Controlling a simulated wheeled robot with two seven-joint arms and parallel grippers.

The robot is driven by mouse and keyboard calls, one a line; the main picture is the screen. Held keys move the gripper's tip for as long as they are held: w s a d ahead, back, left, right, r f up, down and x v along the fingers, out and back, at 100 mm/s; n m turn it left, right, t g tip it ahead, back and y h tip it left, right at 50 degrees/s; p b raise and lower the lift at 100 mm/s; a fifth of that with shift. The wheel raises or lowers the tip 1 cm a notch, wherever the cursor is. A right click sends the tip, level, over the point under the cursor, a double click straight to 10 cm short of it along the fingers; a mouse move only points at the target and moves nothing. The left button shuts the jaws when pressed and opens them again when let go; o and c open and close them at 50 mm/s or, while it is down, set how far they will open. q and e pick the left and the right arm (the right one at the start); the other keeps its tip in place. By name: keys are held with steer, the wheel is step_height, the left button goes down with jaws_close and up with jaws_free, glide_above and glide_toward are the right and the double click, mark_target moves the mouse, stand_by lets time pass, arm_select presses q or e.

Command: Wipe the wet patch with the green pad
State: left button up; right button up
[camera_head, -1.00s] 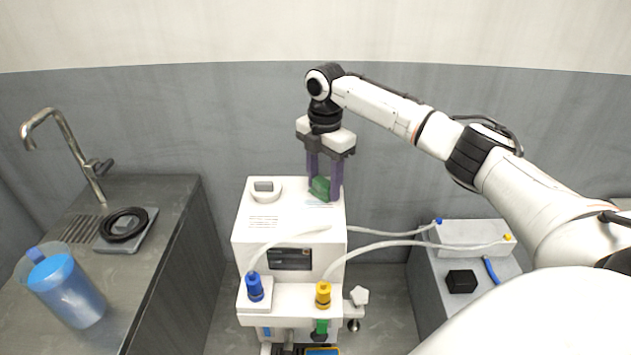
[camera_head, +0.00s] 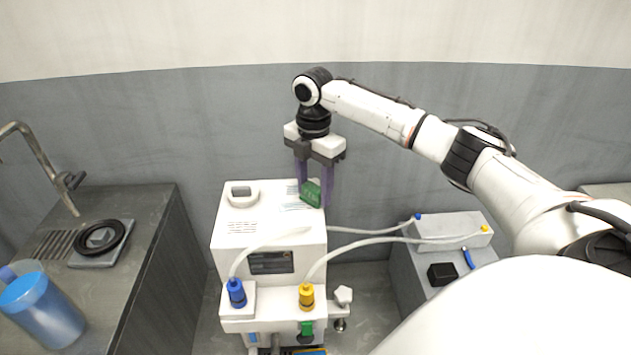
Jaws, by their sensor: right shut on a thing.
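The green pad (camera_head: 310,194) is between the purple fingers of my right gripper (camera_head: 313,190), which is shut on it. The pad is tilted and sits at the top of the white machine (camera_head: 228,262), near its back right corner. I cannot tell whether it touches the surface. A faint pale bluish patch, perhaps the wet patch (camera_head: 293,206), shows on the machine's top just left of the pad; part of it may be hidden by the pad and fingers. My left gripper is not in view.
A raised ring (camera_head: 242,193) stands on the machine's top left. White hoses run from the blue connector (camera_head: 236,293) and yellow connector (camera_head: 306,297) to a white box (camera_head: 450,231) on the right. A sink counter with a blue jug (camera_head: 42,312) is at left.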

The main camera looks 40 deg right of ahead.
mark_target(274, 207)
steer(key=shift+w+a, duration=1)
steer(key=shift+a, duration=0.2)
steer(key=shift+w+a, duration=1)
steer(key=shift+a, duration=0.25)
steer(key=shift+w+a, duration=1)
steer(key=shift+a, duration=0.2)
steer(key=shift+s+a, duration=0.45)
steer(key=shift+a, duration=0.15)
steer(key=shift+s+d, duration=0.1)
steer(key=shift+s, duration=0.15)
steer(key=shift+s+d+r, duration=0.1)
steer(key=shift+s+d, duration=0.35)
steer(key=shift+d, duration=0.2)
steer(key=shift+s+d, duration=0.45)
steer(key=shift+d, duration=0.15)
steer(key=shift+s+d+f, duration=0.2)
steer(key=shift+s+d, duration=0.9)
steer(key=shift+d, duration=0.2)
steer(key=shift+s+d+f, duration=0.15)
steer(key=shift+s+d, duration=0.95)
steer(key=shift+d, duration=0.2)
steer(key=shift+w+r, duration=0.1)
steer(key=shift+r, duration=3)
steer(key=shift+r, duration=0.1)
